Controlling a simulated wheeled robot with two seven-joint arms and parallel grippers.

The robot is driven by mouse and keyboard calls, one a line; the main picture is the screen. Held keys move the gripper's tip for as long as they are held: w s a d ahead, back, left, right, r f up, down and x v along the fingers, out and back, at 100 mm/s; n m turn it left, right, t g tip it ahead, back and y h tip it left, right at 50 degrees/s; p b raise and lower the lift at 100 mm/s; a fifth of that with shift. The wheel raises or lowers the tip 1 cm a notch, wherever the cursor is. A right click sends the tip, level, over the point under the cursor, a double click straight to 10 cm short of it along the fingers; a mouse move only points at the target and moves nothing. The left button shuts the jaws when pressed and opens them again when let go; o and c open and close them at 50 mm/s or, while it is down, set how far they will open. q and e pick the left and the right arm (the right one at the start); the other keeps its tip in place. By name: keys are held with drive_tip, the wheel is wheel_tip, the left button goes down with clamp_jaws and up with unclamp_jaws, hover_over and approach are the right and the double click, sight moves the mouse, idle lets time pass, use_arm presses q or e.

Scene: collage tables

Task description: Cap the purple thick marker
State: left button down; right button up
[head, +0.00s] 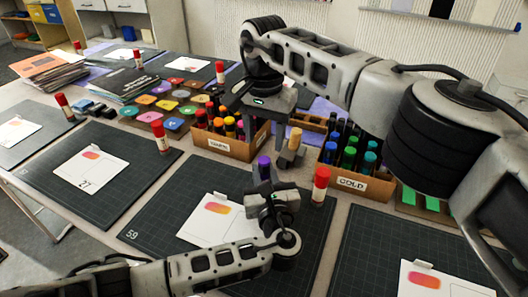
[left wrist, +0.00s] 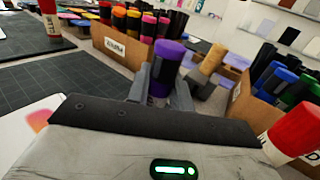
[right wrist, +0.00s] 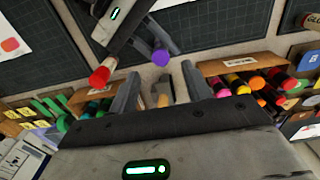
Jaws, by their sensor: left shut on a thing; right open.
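The purple thick marker (head: 264,167) stands roughly upright in my left gripper (head: 266,190), above the front middle cutting mat. In the left wrist view, its purple top (left wrist: 168,58) rises above the fingers, which are shut on its body. I cannot tell whether that top is a cap. My right gripper (right wrist: 160,88) is open, with a tan cylinder (right wrist: 163,98) showing between and beyond its fingers. In the head view, the tan cylinder (head: 295,141) stands between the two marker boxes. No separate purple cap is clearly visible.
A warm-coloured marker box (head: 228,147) stands left of the tan cylinder and the box marked COLD (head: 351,184) stands right. A red-capped glue stick (head: 320,186) stands near my left gripper. A white card (head: 213,228) lies on the dark mat (head: 150,232).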

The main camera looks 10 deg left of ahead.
wheel_tip(320, 180, up, 5)
drive_tip(key=shift+r, duration=0.1)
idle(0.3)
use_arm(q)
drive_tip(key=c, duration=1.2)
unclamp_jaws()
drive_tip(key=shift+o, duration=0.2)
drive_tip(key=shift+s, duration=0.1)
drive_tip(key=v, duration=1.5)
drive_tip(key=shift+s+d, duration=0.15)
drive_tip(key=shift+s, duration=0.2)
use_arm(e)
drive_tip(key=shift+r, duration=0.1)
